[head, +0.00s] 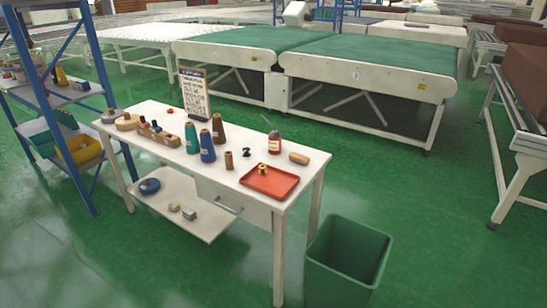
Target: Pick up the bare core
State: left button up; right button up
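A short, plain brown core (229,160) stands upright on the white worktable (178,167), near its front edge, with no thread visible on it. A taller brown cone (218,131) stands behind it; I cannot tell if this one is wound or bare. A blue cone (207,146) and a teal cone (191,138) stand to the left. A red tray (256,184) to the right holds a small gold-coloured spool (262,169). Neither of my grippers is in view.
A green bin (346,265) stands at the right. A blue-framed shelf (82,95) is at the left. Green floor lies open in front.

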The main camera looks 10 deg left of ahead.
aim_at(228, 157)
jog(key=i+j+z, duration=0.25)
jog(key=j, duration=0.15)
jog(key=j+z, duration=0.3)
jog(key=i+j+z, duration=0.25)
jog(key=j, duration=0.3)
jog(key=k+j+z, duration=0.1)
jog(key=j+z, duration=0.15)
jog(key=j, duration=0.15)
